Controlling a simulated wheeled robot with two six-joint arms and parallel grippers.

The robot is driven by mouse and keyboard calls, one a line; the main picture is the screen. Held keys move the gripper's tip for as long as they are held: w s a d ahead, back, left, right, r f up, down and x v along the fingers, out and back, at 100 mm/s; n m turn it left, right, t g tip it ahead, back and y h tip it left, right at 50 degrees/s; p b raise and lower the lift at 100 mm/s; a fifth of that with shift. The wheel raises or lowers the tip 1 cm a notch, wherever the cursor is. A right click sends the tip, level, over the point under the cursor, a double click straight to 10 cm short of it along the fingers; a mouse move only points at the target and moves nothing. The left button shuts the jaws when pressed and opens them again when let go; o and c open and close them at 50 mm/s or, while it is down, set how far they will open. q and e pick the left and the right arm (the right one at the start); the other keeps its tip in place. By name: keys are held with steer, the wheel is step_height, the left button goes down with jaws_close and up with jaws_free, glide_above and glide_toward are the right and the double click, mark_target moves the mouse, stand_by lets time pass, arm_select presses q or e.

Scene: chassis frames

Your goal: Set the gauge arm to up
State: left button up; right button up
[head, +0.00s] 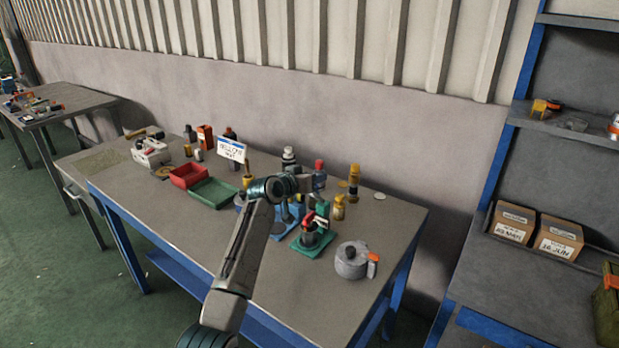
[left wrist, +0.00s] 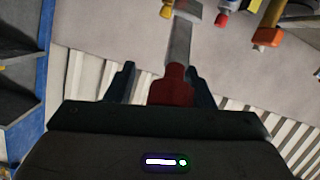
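My left gripper (head: 308,184) reaches over the right half of the workbench in the head view. In the left wrist view, a red grip (left wrist: 172,86) on a flat grey bar (left wrist: 181,40) lies between the two fingers of the left gripper (left wrist: 163,86). A gap shows on the grip's left side; the right finger is very close to it, and contact cannot be told. The wrist picture is upside down, and the bar runs from the grip toward the bench side. The gauge itself is mostly hidden by my arm in the head view. My right gripper is not in view.
A green-based fixture with a red handle (head: 309,233) and a grey pot (head: 352,260) stand at the front right. Bottles, including a yellow one (head: 354,180), stand behind. Red (head: 187,176) and green (head: 213,193) trays lie left. The bench front is clear.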

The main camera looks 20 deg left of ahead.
arm_select(q)
steer(key=shift+f, duration=0.15)
steer(key=shift+s+a+r+p, duration=0.2)
steer(key=shift+s+r+p, duration=0.25)
steer(key=shift+r+p, duration=0.5)
steer(key=shift+s+a+r+p, duration=0.25)
steer(key=shift+s+r+p, duration=0.4)
steer(key=shift+p, duration=0.25)
steer(key=s+r+p, duration=0.1)
steer(key=s+a+r+p, duration=0.1)
steer(key=p, duration=0.1)
steer(key=shift+s+r, duration=0.35)
steer(key=shift+r, duration=0.05)
steer(key=s+r+p, duration=0.1)
steer(key=p, duration=0.1)
steer(key=s+a+r+p, duration=0.1)
steer(key=s+r+p, duration=0.1)
steer(key=shift+r, duration=0.1)
steer(key=shift+s, duration=0.1)
